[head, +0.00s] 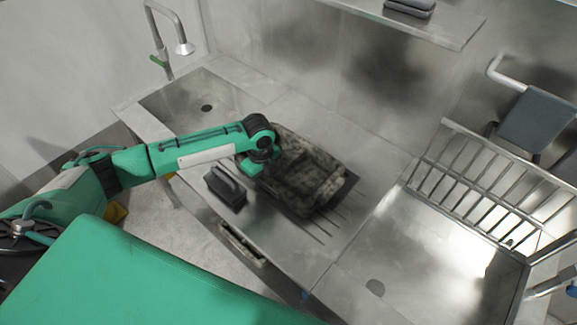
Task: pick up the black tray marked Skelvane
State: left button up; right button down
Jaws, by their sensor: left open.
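A dark, mottled grey-black tray (318,190) with raised sides lies on the ridged drainboard between the two sinks. No marking can be read on it at this size. My left arm reaches in from the left, and my left gripper (256,166) is at the tray's left end, pointing down. It is open; its fingers are small and dark against the tray, so I cannot tell whether they touch the rim. My right gripper is out of the picture.
A small black block-like object (228,189) stands at the counter's front edge, close left of my gripper. A sink with a tap (184,48) is at the back left. A large basin (400,290) and metal rack (480,185) are at the right. A shelf (440,28) hangs above.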

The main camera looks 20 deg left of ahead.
pick_arm(q)
grip_shut()
jog(key=shift+r, duration=0.1)
